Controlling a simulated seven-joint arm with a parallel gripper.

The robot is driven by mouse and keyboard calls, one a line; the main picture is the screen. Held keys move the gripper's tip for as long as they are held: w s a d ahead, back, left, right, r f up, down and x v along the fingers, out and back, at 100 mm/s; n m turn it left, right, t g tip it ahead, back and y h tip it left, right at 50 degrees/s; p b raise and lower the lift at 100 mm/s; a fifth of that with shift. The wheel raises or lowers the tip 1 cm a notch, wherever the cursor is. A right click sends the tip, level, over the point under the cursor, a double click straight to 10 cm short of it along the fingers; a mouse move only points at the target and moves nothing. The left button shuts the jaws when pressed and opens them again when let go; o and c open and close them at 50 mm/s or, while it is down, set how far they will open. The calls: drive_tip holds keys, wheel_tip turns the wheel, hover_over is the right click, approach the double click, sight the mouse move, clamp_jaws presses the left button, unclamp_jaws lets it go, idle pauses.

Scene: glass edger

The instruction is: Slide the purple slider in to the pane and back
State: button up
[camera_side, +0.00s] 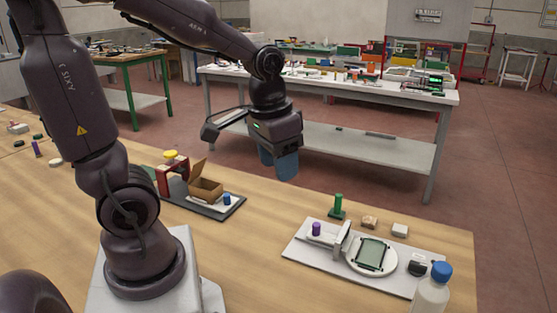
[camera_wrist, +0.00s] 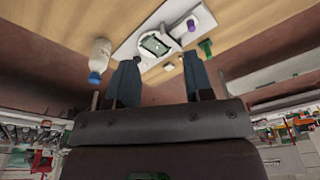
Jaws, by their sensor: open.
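The purple slider (camera_side: 316,229) stands on a light rail at the left end of a white board (camera_side: 300,258) on the wooden table. A round white turntable (camera_side: 352,262) on the board bears a dark-edged, greenish pane (camera_side: 371,254). An upright light grey plate (camera_side: 343,238) stands between slider and pane. In the wrist view, the purple slider (camera_wrist: 192,25) and the pane (camera_wrist: 154,44) lie beyond the fingers. My gripper (camera_side: 279,172) hangs in the air left of and above the board, its blue fingers (camera_wrist: 158,72) apart and empty.
A white bottle with a blue cap (camera_side: 431,292) stands at the board's front right corner. A green post (camera_side: 338,206) and two small blocks (camera_side: 370,222) are behind the board. A dark tray with a cardboard box (camera_side: 206,187) lies to the left. Bare table lies between.

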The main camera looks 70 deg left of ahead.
drive_tip(key=n+g, duration=0.2)
hover_over(317, 225)
wheel_tip(317, 225, down, 13)
drive_tip(key=f, duration=1.2)
drive_tip(key=shift+a+f, duration=0.2)
drive_tip(key=shift+f, duration=0.05)
drive_tip(key=shift+d, duration=0.1)
clamp_jaws()
